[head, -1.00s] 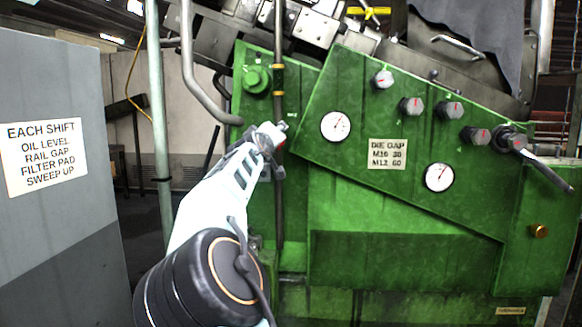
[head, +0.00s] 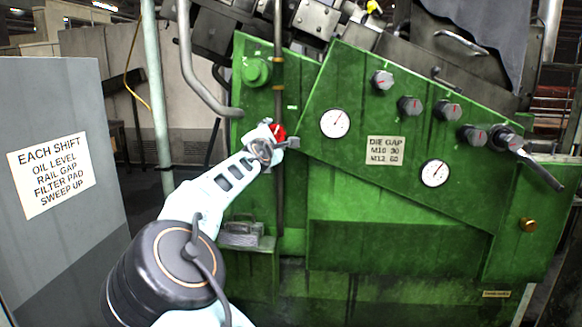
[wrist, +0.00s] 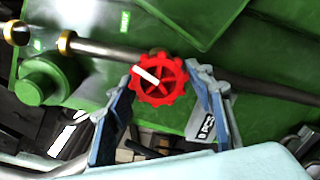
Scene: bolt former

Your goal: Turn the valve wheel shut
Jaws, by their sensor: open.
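The red valve wheel (wrist: 165,88) sits on a pipe on the green machine in the wrist view. It is lobed and has a white mark from its middle toward the upper left. In the head view only part of the wheel (head: 278,130) shows behind my gripper. My gripper (head: 273,147) is open, with one finger on each side of the wheel. In the wrist view the fingertips of my gripper (wrist: 160,74) stand left and right of the rim. Whether they touch it I cannot tell.
The green machine carries dials, several grey knobs (head: 410,105) and a lever (head: 540,170) at the right. A vertical pipe (head: 278,60) runs above the wheel. A ledge (head: 248,244) with a small metal item is below. A grey cabinet (head: 60,240) stands at left.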

